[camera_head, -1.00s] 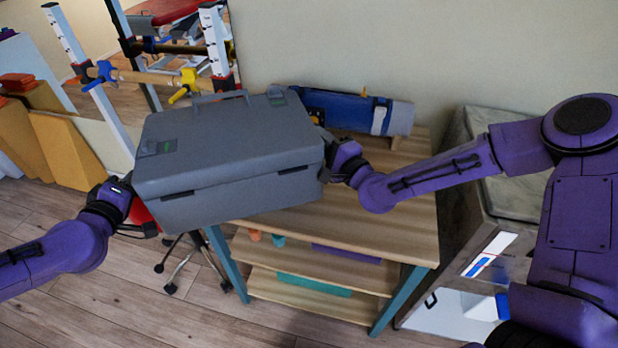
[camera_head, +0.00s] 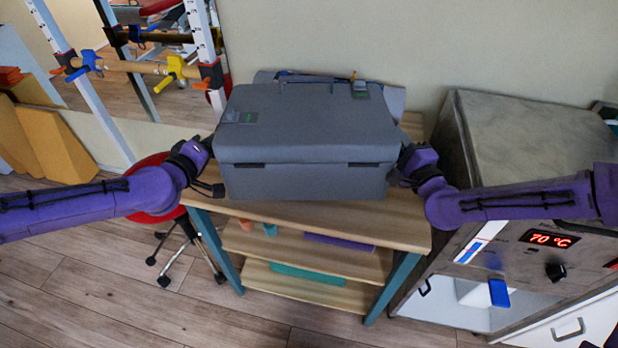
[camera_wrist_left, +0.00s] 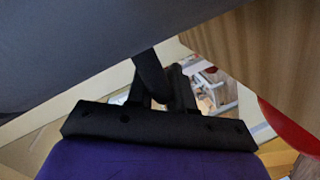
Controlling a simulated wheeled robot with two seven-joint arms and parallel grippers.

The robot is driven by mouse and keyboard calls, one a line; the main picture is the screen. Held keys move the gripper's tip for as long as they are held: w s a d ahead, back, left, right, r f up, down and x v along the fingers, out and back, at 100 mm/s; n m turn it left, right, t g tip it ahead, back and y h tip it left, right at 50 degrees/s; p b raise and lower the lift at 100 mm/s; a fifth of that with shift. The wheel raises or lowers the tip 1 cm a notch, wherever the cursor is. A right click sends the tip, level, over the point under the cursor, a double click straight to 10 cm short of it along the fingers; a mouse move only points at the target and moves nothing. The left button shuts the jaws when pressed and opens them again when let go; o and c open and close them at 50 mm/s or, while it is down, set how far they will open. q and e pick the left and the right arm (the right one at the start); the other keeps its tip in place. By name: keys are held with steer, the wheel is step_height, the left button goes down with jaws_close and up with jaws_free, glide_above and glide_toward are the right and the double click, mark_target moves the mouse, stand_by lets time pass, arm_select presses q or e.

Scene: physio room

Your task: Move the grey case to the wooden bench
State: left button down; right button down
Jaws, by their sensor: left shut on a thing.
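The grey case (camera_head: 300,135) is level above the top of the wooden bench (camera_head: 330,215), with its handle towards the wall. I cannot tell whether it touches the bench top. My left gripper (camera_head: 212,165) is shut on the case's left side. In the left wrist view, the dark fingers (camera_wrist_left: 165,85) are at the edge of the case (camera_wrist_left: 60,45), and the bench top (camera_wrist_left: 265,60) shows to the right. My right gripper (camera_head: 402,165) is against the case's right side; its fingertips are hidden.
A rolled blue and grey item (camera_head: 394,98) lies behind the case. A steel cabinet with a 70 °C display (camera_head: 550,240) stands close on the right. A red stool (camera_head: 150,212) stands at left. Lower bench shelves (camera_head: 300,285) hold a few small items.

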arm_select(q)
steer(key=shift+d, duration=0.2)
arm_select(e)
steer(key=shift+a, duration=0.15)
